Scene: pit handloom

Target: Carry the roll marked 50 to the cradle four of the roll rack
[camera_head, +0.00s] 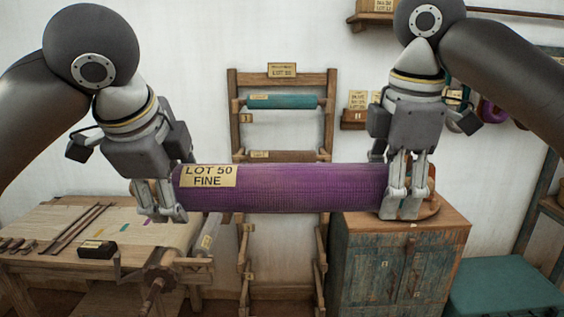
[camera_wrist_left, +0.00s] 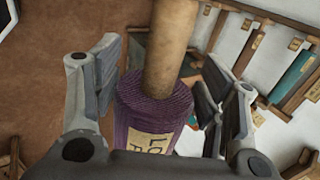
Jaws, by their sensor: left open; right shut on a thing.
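The purple roll (camera_head: 290,188), labelled LOT 50 FINE, hangs level in front of the rack. My right gripper (camera_head: 405,205) is shut on its right end. My left gripper (camera_head: 160,205) is open at its left end. In the left wrist view the roll (camera_wrist_left: 153,105) and its bare core (camera_wrist_left: 170,45) lie between the spread left fingers (camera_wrist_left: 160,100). The wooden roll rack (camera_head: 233,110) stands behind against the wall. The purple roll partly hides the lower levels, which look empty.
A wooden work table (camera_head: 60,215) with sticks and a dark block (camera_head: 97,249) stands at the left. A weathered blue-green cabinet (camera_head: 400,265) stands right of the rack. A teal-topped piece (camera_head: 505,285) is at the lower right. Small wall shelves hang at the upper right.

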